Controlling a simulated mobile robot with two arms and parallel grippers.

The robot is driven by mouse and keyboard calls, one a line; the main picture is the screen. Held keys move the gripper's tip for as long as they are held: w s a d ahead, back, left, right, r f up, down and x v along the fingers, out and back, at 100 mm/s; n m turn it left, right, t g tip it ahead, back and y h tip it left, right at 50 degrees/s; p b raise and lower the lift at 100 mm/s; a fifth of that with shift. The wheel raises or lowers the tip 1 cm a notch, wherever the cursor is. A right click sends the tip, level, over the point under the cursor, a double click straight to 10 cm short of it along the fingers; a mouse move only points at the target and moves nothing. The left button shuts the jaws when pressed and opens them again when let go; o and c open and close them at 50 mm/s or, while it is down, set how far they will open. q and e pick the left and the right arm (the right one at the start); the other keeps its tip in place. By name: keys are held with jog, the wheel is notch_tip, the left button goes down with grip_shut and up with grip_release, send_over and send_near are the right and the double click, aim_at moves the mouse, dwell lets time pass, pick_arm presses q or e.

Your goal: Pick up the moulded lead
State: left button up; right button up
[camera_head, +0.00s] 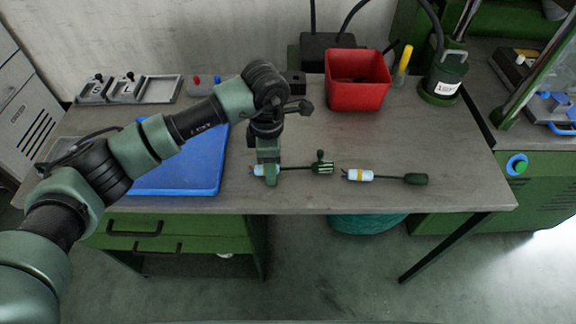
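Two leads lie near the front edge of the table. The left lead has a dark green ribbed end (322,168), a thin dark cable, and a pale blue piece (257,170) at its left. The right lead has a pale blue piece with an orange band (359,175) and a dark green end (416,179). I cannot tell which is the moulded lead. My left gripper (268,178) points down over the left lead, at its pale blue piece. The gripper hides part of this lead, and I cannot see whether its fingers are closed. My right gripper is not in view.
A blue mat (180,180) lies left of the gripper. A red bin (357,82) and a dark green pot (442,80) stand at the back. Grey trays (155,90) are at the back left. The middle right of the table (430,140) is clear.

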pick_arm(q)
grip_shut()
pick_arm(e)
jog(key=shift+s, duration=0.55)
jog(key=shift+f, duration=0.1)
pick_arm(q)
notch_tip(320, 180, up, 20)
jog(key=b, duration=0.2)
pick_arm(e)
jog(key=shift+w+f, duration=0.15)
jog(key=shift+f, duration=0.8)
pick_arm(q)
jog(key=c, duration=0.6)
grip_release()
jog(key=shift+c, duration=0.2)
grip_shut()
